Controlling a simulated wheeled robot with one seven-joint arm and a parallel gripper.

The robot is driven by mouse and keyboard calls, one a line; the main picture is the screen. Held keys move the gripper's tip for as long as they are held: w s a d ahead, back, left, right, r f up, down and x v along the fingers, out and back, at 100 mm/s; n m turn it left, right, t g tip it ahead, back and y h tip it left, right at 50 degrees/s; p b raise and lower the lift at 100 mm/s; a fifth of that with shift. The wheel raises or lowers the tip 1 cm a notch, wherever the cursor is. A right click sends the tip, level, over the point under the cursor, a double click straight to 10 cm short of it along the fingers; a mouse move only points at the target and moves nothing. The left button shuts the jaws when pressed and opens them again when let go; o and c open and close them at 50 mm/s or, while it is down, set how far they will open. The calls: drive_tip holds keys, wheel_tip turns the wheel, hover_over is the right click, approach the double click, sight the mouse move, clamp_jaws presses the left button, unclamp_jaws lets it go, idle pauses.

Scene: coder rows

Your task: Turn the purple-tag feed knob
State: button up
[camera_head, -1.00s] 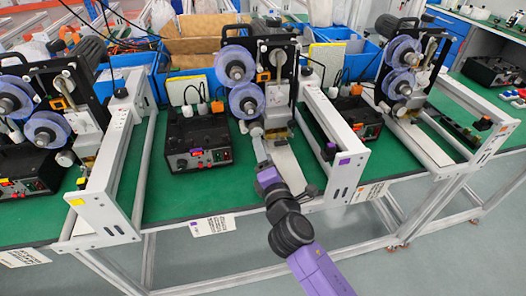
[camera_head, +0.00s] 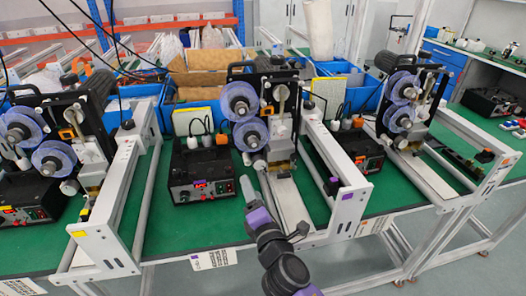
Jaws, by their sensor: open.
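The purple-tag station in the middle has a white frame rail with a purple tag (camera_head: 346,197) on its front end. A small dark feed knob (camera_head: 332,187) with a purple mark sits on the inner side of that rail. My gripper (camera_head: 246,187) is above the green bench, left of the knob and apart from it, in front of the middle machine. Its fingers are small and partly merge with the machine behind, but the jaws are open and nothing shows between them.
A black control box (camera_head: 201,175) with a red display stands left of my gripper. Two blue-violet reels (camera_head: 240,102) hang on the machine behind.

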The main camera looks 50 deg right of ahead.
drive_tip(key=a+n, duration=0.1)
drive_tip(key=a, duration=0.1)
drive_tip(key=n+h+p, duration=0.1)
drive_tip(key=n+p, duration=0.1)
approach(259, 166)
drive_tip(key=shift+g, duration=0.4)
drive_tip(key=shift+r+p+x, duration=0.15)
drive_tip(key=shift+p+x, duration=0.3)
drive_tip(key=shift+x, duration=1.65)
drive_tip(key=shift+r+p+x, duration=0.15)
drive_tip(key=shift+p+x, duration=0.25)
drive_tip(key=shift+x, duration=1.65)
drive_tip(key=shift+a, duration=0.1)
drive_tip(key=shift+c, duration=0.4)
